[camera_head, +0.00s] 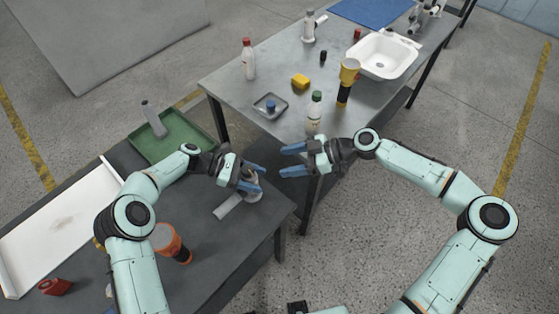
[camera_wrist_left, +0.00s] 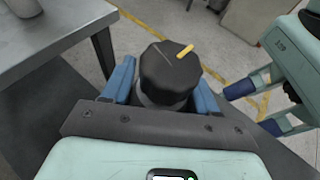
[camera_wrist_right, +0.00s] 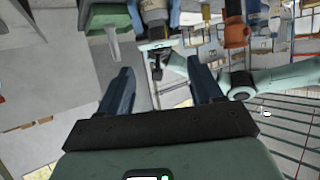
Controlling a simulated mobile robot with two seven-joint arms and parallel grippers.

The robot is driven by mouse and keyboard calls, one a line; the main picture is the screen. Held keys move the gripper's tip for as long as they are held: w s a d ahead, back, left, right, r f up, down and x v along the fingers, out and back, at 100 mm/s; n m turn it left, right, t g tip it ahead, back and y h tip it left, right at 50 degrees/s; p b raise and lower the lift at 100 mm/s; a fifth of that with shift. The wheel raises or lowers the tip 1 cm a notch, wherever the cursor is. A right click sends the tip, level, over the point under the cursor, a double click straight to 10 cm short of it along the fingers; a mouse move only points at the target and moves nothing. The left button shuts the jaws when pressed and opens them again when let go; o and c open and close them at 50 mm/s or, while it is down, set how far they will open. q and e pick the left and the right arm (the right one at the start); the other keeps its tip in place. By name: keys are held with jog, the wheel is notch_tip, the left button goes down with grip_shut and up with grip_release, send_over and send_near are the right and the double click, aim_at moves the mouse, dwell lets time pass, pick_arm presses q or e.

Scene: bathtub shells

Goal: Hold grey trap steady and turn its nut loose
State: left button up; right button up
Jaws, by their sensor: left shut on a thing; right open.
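The grey trap (camera_head: 228,206) lies on the dark near bench, its grey pipe pointing to the lower left. My left gripper (camera_head: 250,177) is shut around its upright part, just above the bench. In the left wrist view the ribbed black nut (camera_wrist_left: 168,73) with a yellow mark stands upright between the left fingers (camera_wrist_left: 165,97). In the head view the nut is largely hidden by the left gripper. My right gripper (camera_head: 291,159) is open and empty, to the right of the left gripper and apart from the trap. Its spread fingers also show in the right wrist view (camera_wrist_right: 160,88).
A green tray (camera_head: 185,151) with a grey object, a white tray (camera_head: 50,225), an orange-black item (camera_head: 168,240) and a red item (camera_head: 55,286) are on the near bench. A green-capped bottle (camera_head: 314,113) stands on the far table (camera_head: 225,82), close behind my right gripper.

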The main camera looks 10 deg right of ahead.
aim_at(250, 169)
jog(key=shift+a+r+h, duration=1.2)
jog(key=shift+r+h, duration=0.85)
jog(key=shift+h, duration=0.05)
jog(key=shift+m+g, duration=0.3)
jog(key=x, duration=1.2)
jog(key=shift+w+r, duration=0.1)
jog(key=shift+w, duration=0.05)
jog(key=c, duration=1.1)
